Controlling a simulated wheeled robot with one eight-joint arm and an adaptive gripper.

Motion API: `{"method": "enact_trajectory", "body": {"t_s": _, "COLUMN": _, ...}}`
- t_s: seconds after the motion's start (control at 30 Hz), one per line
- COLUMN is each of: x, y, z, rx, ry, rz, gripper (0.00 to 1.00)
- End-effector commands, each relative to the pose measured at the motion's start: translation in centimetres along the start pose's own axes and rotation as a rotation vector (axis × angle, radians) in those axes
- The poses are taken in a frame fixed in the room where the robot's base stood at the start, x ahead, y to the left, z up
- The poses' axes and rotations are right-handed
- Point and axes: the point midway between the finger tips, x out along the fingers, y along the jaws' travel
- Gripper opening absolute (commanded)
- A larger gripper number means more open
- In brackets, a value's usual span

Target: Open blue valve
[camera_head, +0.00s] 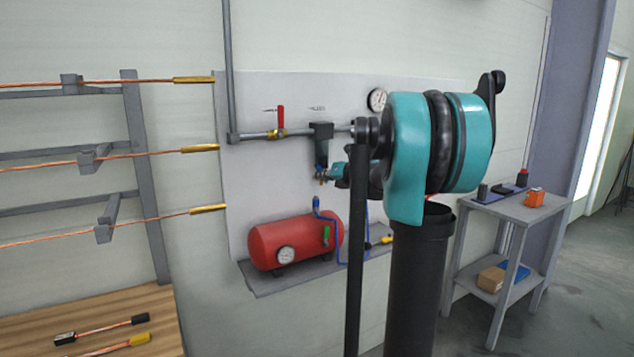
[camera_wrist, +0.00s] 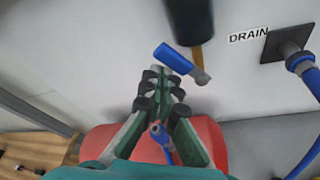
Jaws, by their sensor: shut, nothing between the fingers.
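The lever slants down to the right. My gripper (camera_wrist: 162,78) is shut and empty, with its fingertips close to the lever, just below it in the picture. I cannot tell whether they touch. In the head view my gripper (camera_head: 325,174) is small, under the filter unit (camera_head: 320,145) on the wall pipe, and the blue lever there is hard to separate from it.
A red tank (camera_head: 283,243) stands on a grey shelf (camera_head: 290,277) below, with a blue hose fitting (camera_wrist: 160,134) on top. A red-handled valve (camera_head: 281,120) sits on the pipe to the left. A drain port (camera_wrist: 290,42) with a blue hose is at the right.

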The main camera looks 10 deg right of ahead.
Motion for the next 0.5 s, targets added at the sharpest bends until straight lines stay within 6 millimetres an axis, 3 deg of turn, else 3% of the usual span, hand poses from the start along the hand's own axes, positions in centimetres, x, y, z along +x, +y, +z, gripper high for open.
{"method": "enact_trajectory", "body": {"t_s": 0.5, "x": -0.8, "y": -0.8, "z": 2.1, "rx": -0.001, "ry": -0.001, "rz": -0.002, "gripper": 0.0}}
